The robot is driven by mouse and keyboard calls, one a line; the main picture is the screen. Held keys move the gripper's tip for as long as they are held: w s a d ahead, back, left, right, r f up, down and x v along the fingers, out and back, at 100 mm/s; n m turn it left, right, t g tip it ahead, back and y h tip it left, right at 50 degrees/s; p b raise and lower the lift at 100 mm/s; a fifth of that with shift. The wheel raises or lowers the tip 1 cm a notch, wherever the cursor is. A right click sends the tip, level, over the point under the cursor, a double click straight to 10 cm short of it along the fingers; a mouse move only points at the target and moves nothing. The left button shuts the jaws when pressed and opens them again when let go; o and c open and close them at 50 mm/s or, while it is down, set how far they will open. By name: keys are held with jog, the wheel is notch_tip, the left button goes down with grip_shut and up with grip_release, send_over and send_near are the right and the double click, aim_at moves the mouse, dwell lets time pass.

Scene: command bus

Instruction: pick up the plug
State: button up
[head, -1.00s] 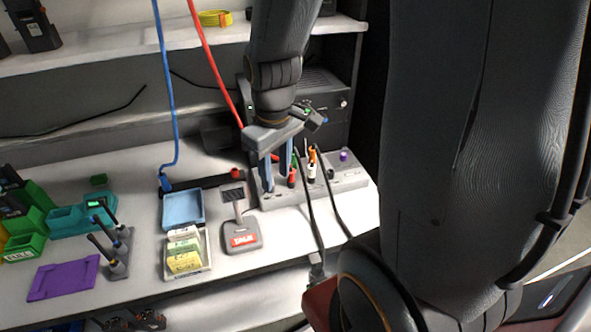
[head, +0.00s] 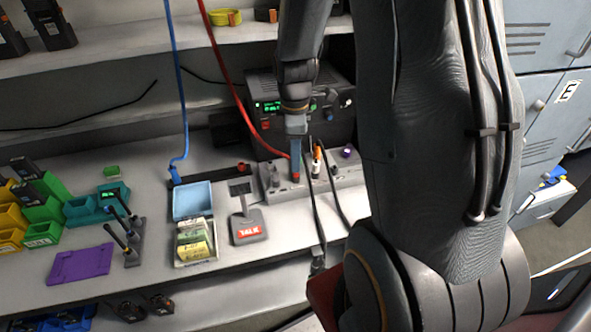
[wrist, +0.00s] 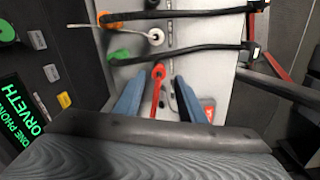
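Several plugs stand in the grey socket panel (head: 330,185) on the bench. A red plug (head: 295,177) sits under my gripper (head: 295,158); this red plug also shows in the wrist view (wrist: 158,73). There my gripper's blue fingers (wrist: 159,90) point at the panel, apart, one on each side of the red plug and its red cable. A gap shows on both sides, so the gripper is open. An orange plug (wrist: 107,18), a white plug (wrist: 155,37) and a green plug (wrist: 118,54) are close by. The task line does not say which plug is meant.
Black cables (head: 316,215) hang over the panel's front edge. A dark unit with a green display (head: 272,106) stands behind it. A desk stand labelled TALK (head: 248,229), a blue tray (head: 193,201) and a purple plate (head: 80,264) lie to the left. A red cable (head: 228,75) hangs behind.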

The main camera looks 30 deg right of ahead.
jog(key=shift+d+f+p, duration=0.15)
jog(key=shift+f+p, duration=0.6)
jog(key=shift+f, duration=1.4)
jog(key=c, duration=0.8)
